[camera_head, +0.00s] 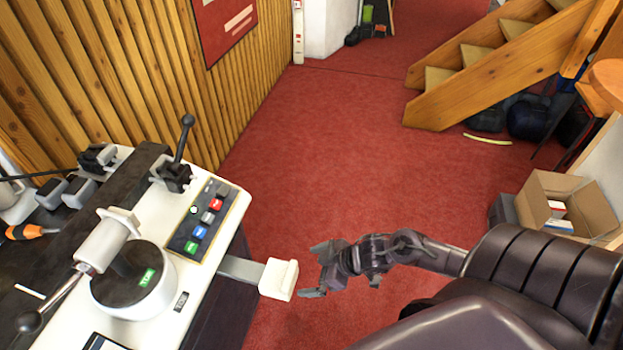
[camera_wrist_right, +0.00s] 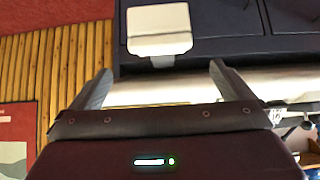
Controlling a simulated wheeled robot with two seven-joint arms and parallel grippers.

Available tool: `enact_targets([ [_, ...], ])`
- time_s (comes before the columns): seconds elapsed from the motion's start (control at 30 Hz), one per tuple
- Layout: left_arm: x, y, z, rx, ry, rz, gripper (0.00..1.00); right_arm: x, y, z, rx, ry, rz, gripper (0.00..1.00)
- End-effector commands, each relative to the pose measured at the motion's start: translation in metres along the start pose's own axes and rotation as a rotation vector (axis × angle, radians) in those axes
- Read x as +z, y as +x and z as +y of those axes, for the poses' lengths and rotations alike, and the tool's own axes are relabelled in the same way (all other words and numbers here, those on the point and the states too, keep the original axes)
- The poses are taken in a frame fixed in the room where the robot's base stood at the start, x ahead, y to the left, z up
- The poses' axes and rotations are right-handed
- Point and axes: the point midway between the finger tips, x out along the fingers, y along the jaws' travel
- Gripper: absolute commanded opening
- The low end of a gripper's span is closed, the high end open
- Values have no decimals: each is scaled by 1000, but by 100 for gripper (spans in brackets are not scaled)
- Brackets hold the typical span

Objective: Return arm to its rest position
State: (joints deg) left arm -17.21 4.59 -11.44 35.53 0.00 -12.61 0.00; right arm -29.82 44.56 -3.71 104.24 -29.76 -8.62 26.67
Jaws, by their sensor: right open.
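My right gripper (camera_head: 318,268) is open and empty, held over the red floor just right of the bench. My dark right arm reaches in from the right side of the head view. A white block-shaped handle (camera_head: 279,279) on a grey bar sticks out from the bench's right side, close to the left of the gripper. In the right wrist view the two fingers (camera_wrist_right: 160,85) are spread apart, and the white handle (camera_wrist_right: 159,28) shows beyond them, with nothing between the fingers. My left gripper is not in view.
The bench machine (camera_head: 130,280) stands at left with a button panel (camera_head: 205,218) and levers. Wooden stairs (camera_head: 490,60) rise at the upper right. An open cardboard box (camera_head: 570,195) stands at right. The red floor (camera_head: 350,130) between is clear.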

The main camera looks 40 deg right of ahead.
Motion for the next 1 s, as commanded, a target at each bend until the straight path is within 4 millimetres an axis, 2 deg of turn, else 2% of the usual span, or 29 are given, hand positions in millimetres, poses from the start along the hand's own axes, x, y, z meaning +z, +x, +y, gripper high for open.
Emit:
enact_targets([
  [0.3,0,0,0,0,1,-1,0,2,1,1,4,5,-2,100],
  [0.37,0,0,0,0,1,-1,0,11,5,5,18,21,-9,100],
  [0.43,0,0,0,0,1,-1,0,31,13,13,53,59,-27,100],
  [0.47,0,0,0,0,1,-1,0,44,18,18,73,80,-40,100],
  [0.57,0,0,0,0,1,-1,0,103,39,26,151,172,-105,100],
  [0.6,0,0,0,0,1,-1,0,132,48,24,182,211,-141,100],
  [0.67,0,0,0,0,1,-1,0,174,62,13,219,265,-201,100],
  [0.7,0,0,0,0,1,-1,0,202,69,2,238,296,-246,100],
  [0.77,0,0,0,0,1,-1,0,241,79,-20,256,335,-315,100],
  [0.8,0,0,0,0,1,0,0,265,85,-39,261,357,-364,100],
  [0.9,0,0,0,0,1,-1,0,313,95,-90,260,393,-477,100],
  [1.0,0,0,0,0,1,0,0,346,98,-136,243,408,-571,100],
])
